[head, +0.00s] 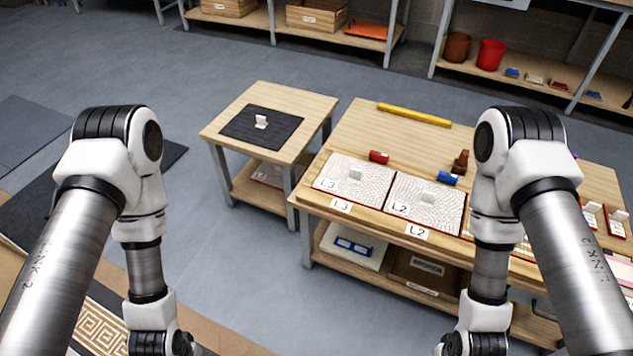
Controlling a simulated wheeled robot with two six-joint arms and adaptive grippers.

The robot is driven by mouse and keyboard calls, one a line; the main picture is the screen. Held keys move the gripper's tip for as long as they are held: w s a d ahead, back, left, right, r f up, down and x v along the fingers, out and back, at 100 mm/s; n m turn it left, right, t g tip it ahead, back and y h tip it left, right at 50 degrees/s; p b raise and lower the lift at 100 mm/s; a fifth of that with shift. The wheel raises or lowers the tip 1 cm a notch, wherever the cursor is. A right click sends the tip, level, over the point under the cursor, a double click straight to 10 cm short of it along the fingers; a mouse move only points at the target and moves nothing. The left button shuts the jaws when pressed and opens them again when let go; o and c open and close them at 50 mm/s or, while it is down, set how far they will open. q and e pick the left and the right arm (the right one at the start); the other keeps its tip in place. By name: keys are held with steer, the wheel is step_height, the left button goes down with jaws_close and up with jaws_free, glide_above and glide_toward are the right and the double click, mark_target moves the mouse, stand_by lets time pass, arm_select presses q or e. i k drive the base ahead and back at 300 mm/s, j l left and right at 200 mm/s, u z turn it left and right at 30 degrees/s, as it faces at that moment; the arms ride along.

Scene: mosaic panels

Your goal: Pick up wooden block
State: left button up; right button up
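I cannot tell for certain which thing is the wooden block. A small brown piece (461,163), perhaps wood, stands upright on the large table (380,135), partly beside my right arm. Small pale blocks sit on the white mosaic panel L3 (335,182) and on panel L2 (408,210). Another whitish piece (261,122) stands on a black mat on the small side table (315,105). My two arms reach down at the left and right, and both grippers are below the picture edge.
A yellow bar (413,115), a red cylinder (379,157) and a blue cylinder (447,178) lie on the large table. My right arm hides part of its right half. Shelves with crates (316,15) and red pots (491,55) line the back.

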mark_target(460, 165)
steer(key=z, duration=0.95)
